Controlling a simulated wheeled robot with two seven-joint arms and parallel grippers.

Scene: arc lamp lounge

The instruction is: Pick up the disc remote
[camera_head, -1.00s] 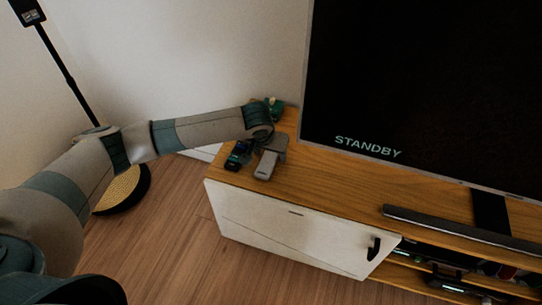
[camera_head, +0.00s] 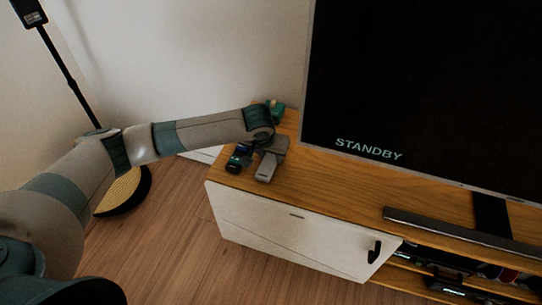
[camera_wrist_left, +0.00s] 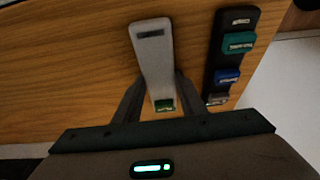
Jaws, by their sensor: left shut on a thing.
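A light grey remote-like bar (camera_wrist_left: 152,48) lies between the fingers of my left gripper (camera_wrist_left: 160,82) in the left wrist view. It has a dark marking at its far end and a small green patch near the gripper. The fingers are shut on its sides. In the head view the same grey bar (camera_head: 265,171) shows below my left gripper (camera_head: 268,153), at the left end of the wooden cabinet top. Its small labels are too small to read, so I cannot confirm it is the disc remote. My right gripper is out of view.
A black strip with teal, blue and grey blocks (camera_wrist_left: 229,60) lies just right of the grey bar in the wrist view. A large screen (camera_head: 420,90) and soundbar (camera_head: 450,232) occupy the cabinet's right side.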

